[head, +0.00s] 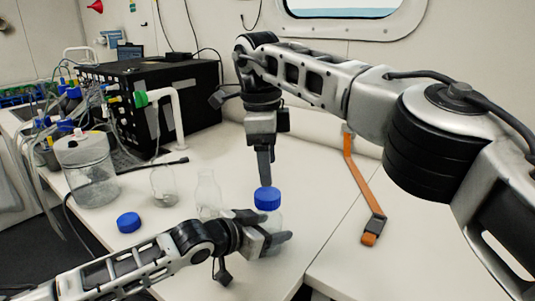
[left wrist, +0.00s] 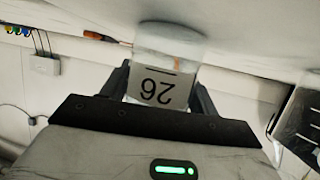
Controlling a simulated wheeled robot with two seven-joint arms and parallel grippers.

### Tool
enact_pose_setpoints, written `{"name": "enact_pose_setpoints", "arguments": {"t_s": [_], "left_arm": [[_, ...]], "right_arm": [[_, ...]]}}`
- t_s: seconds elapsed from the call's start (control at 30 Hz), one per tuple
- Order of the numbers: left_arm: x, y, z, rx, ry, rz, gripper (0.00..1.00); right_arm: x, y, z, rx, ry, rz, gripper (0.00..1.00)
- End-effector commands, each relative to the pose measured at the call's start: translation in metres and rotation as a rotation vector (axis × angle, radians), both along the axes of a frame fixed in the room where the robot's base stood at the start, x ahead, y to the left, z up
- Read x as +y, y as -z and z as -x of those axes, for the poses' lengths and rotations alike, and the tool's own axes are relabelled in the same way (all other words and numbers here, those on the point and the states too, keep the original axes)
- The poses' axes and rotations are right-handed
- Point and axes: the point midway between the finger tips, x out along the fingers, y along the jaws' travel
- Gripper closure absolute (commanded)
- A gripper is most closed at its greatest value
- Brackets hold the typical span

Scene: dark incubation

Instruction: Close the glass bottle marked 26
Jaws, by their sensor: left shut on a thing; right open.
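The glass bottle marked 26 (head: 274,220) stands on the white table, and its label shows upside down in the left wrist view (left wrist: 158,88). My left gripper (head: 273,243) is shut on the bottle's body, with a finger on each side of it in the left wrist view (left wrist: 161,92). A blue cap (head: 267,198) sits at the top of the bottle; I cannot tell how tightly it is seated. My right gripper (head: 265,184) points straight down just above this cap, open; whether it touches the cap is unclear.
Another blue cap (head: 129,222) lies on the table at left. Two clear glass vessels, one (head: 164,184) and another (head: 208,194), stand behind my left arm. A large jar (head: 87,172) and a black cabled box (head: 150,100) are farther left. An orange strap (head: 361,185) lies at right.

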Motion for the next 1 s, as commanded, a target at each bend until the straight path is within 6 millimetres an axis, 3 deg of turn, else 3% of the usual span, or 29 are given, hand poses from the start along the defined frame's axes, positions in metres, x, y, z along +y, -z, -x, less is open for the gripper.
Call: {"name": "enact_pose_setpoints", "arguments": {"t_s": [0.2,0.4,0.83,1.0], "left_arm": [[0.0,0.001,0.0,0.001,0.001,0.0,1.0],[0.0,0.001,0.0,0.001,0.001,0.0,1.0],[0.0,0.0,0.0,0.001,0.0,-0.001,1.0],[0.0,0.0,0.0,0.001,0.0,-0.001,1.0]], "right_arm": [[-0.001,-0.007,-0.001,0.037,-0.423,-0.047,0.35],[0.0,-0.01,-0.002,0.046,-0.613,-0.071,0.35],[0.0,-0.009,-0.002,0.047,-0.644,-0.073,0.35],[-0.001,0.006,-0.002,0.049,-0.645,-0.071,0.35]]}}
